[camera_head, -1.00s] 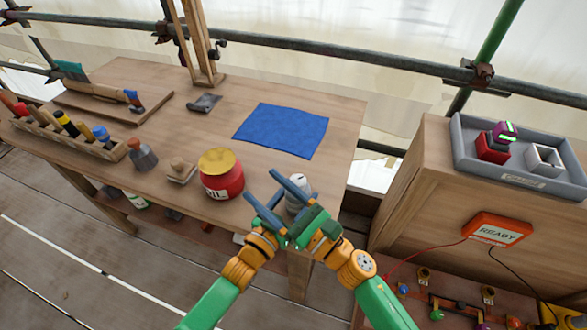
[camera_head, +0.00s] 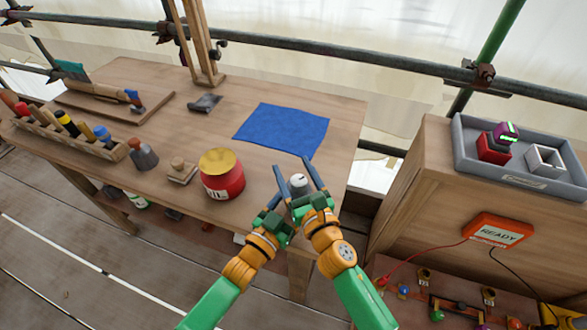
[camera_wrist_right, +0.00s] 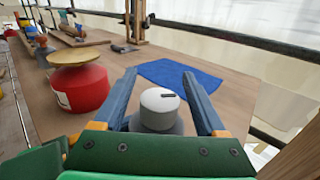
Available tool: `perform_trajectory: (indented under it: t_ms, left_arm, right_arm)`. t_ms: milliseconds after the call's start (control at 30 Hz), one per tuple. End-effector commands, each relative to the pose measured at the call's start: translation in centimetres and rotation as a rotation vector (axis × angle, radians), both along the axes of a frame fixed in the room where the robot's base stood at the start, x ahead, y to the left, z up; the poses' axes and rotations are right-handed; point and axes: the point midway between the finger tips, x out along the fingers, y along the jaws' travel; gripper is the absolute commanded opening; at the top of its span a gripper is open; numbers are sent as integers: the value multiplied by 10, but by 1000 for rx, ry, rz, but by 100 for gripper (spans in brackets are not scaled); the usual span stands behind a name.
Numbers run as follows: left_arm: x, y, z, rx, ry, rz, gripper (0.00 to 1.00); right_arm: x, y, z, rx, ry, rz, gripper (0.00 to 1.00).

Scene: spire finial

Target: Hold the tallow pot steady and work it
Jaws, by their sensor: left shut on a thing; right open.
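A small grey pot with a pale round lid (camera_head: 298,181), which I take for the tallow pot, is at the table's front right corner. Its lid, with a short dark mark on top, also shows in the right wrist view (camera_wrist_right: 160,106). My right gripper (camera_head: 293,163) is open, its two blue fingers on either side of the lid. In the right wrist view a finger stands at each side of the lid (camera_wrist_right: 157,84), with gaps visible. My left gripper (camera_head: 279,216) is low at the pot's near side, shut on the pot; its fingertips are mostly hidden.
A red pot with a gold top (camera_head: 222,178) stands close to the left. A blue cloth (camera_head: 283,130) lies flat behind. A cabinet with a grey tray (camera_head: 467,155) stands right, beyond a gap.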

Motion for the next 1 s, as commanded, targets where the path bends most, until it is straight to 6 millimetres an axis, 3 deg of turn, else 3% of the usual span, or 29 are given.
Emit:
perform_trajectory:
  t_ms: [233,267,500,533,1000]
  left_arm:
    - [0,0,-1,2,3,0,7]
    - [0,0,-1,2,3,0,7]
    - [0,0,-1,2,3,0,7]
    - [0,0,-1,2,3,0,7]
    - [0,0,-1,1,3,0,7]
  right_arm:
    - [2,1,0,1,0,1,74]
    - [2,1,0,1,0,1,68]
    - [2,1,0,0,0,1,3]
    - [2,1,0,1,0,1,0]
    - [0,5,1,-4,-8,132,0]
